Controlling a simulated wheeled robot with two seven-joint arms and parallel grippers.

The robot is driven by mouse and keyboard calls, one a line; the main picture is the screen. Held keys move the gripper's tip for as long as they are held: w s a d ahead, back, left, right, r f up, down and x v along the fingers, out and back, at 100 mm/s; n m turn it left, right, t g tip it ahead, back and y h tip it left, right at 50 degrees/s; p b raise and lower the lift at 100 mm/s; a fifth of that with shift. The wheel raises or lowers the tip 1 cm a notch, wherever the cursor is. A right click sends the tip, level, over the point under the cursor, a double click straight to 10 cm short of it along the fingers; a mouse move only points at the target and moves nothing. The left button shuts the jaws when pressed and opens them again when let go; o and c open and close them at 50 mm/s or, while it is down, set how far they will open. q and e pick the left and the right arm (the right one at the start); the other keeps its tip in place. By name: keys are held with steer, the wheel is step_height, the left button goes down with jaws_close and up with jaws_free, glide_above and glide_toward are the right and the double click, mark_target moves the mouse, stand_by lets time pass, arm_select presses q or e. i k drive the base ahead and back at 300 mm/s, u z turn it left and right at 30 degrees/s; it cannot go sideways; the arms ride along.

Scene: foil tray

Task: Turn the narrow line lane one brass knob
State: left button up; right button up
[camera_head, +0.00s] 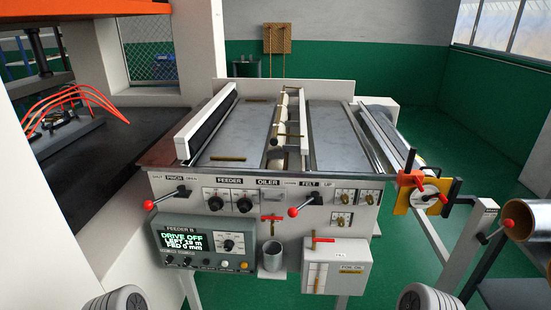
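Small brass knobs sit on white plates at the right end of the machine's front panel: an upper left brass knob (344,197), an upper right brass knob (369,198) and a lower brass knob (341,220). Their labels are too small to read, so I cannot tell which is narrow line lane one. Neither gripper is in view. Only grey rounded parts of my own arms show at the bottom edge, left and right, well below the panel.
A red-knobbed pinch lever (165,198) and felt lever (305,205) jut from the panel. Black feeder knobs (226,207) lie between them. The display (184,242) reads DRIVE OFF. Copper-coloured rolls (525,222) are at right.

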mark_target(344, 197)
steer(key=k, duration=0.5)
steer(key=z, duration=1.25)
steer(key=i, duration=1.1)
steer(key=u, duration=1.35)
